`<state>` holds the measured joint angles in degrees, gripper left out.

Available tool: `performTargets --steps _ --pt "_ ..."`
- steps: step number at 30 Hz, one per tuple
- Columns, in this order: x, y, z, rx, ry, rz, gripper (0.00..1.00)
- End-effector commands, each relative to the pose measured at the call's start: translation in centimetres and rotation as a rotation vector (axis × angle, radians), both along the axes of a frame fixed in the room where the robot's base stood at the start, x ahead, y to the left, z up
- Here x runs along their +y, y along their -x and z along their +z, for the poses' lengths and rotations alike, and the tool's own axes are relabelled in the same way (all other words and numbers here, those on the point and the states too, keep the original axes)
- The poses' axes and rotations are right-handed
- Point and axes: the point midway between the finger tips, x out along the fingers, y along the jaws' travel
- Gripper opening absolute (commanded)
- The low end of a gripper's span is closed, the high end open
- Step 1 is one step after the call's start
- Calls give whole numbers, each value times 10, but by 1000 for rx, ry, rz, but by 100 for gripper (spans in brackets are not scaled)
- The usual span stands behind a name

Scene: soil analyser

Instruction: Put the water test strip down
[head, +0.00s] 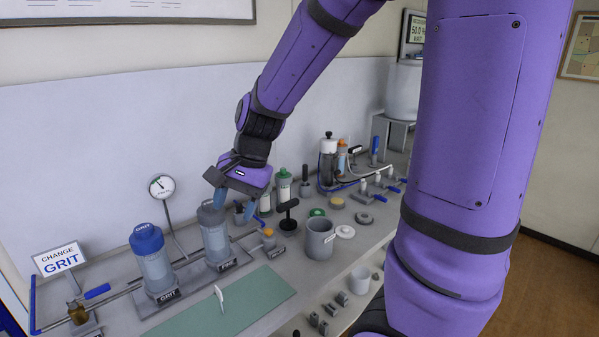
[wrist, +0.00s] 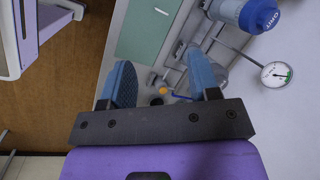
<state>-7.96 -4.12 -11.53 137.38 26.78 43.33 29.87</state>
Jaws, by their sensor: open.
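A small white strip, which looks like the water test strip (head: 219,298), is on the green mat (head: 262,291) at the front of the bench. I cannot tell if it lies flat or leans. It also shows as a small white mark on the mat in the wrist view (wrist: 161,11). My gripper (head: 235,204) is open, with its blue fingers apart and nothing seen between them. It is above the bench, behind the mat and near the grey-topped filter housing. The fingers also show spread in the wrist view (wrist: 163,84).
A blue-capped GRIT housing (head: 151,258) stands left of a grey-capped housing (head: 216,243), with a pressure gauge (head: 161,187) behind. A grey cup (head: 320,240) stands right of the mat. Bottles and blue-handled valves crowd the back right. The mat is mostly clear.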

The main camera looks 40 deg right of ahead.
Motion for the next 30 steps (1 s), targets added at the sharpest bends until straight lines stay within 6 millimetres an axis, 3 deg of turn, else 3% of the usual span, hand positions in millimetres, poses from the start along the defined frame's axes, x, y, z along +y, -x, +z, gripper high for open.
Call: performTargets --steps 1,6,15,22,30 --pt "-1 11 15 -44 17 60 56" --pt "-6 46 51 -171 104 263 56" --pt "-19 112 98 -362 335 593 56" --pt "-28 150 115 -437 505 760 56" --pt "-31 161 118 -451 563 810 56"
